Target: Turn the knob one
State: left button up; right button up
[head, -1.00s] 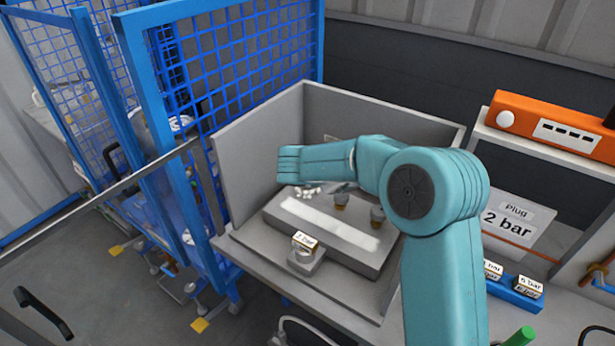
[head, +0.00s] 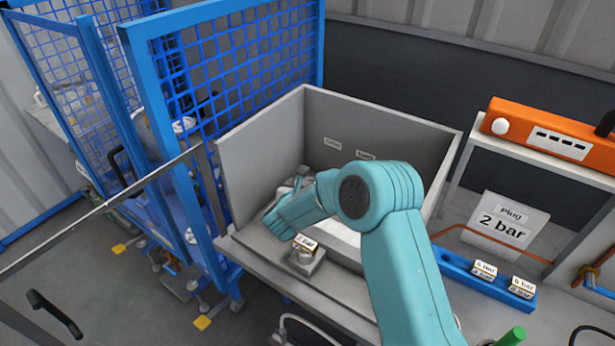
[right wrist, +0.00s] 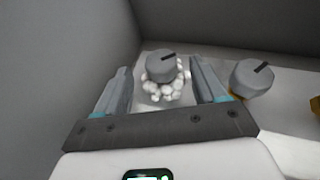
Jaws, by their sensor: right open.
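A grey round knob (right wrist: 161,70) with a black pointer mark stands on the panel, with white lumps clustered around its base. In the right wrist view my right gripper (right wrist: 159,66) is open, its fingers to the left and right of this knob; I cannot tell whether they touch it. A second grey knob (right wrist: 249,79) with a black mark stands to the right, outside the right finger. In the head view my right arm hides the knobs and most of the gripper. My left gripper is not in view.
A grey open-topped box (head: 262,155) encloses the panel, with small labels on its back wall. A blue rack (head: 455,265) stands right, and blue mesh fencing (head: 240,65) left.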

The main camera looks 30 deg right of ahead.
aim_at(307, 181)
jog(key=p+x, duration=0.1)
jog(key=x, duration=0.4)
jog(key=c, duration=1)
jog(key=shift+o, duration=0.2)
jog(key=shift+w+f+m+g+h+b, duration=0.1)
jog(key=shift+f+m+g+h+b, duration=0.15)
jog(key=shift+m+g+h+b, duration=0.45)
jog(key=m+g+b, duration=0.1)
jog(key=b, duration=0.1)
jog(key=shift+m+g+h+b, duration=0.3)
jog(key=shift+m+h+b, duration=0.1)
jog(key=shift+m+g+h+b, duration=0.3)
jog(key=shift+m+g+b, duration=0.5)
jog(key=shift+m+g, duration=0.3)
jog(key=shift+r+m+g+b, duration=0.15)
jog(key=shift+m+g+b, duration=0.2)
jog(key=shift+m+g, duration=0.5)
jog(key=shift+g+h, duration=0.3)
jog(key=shift+g, duration=0.05)
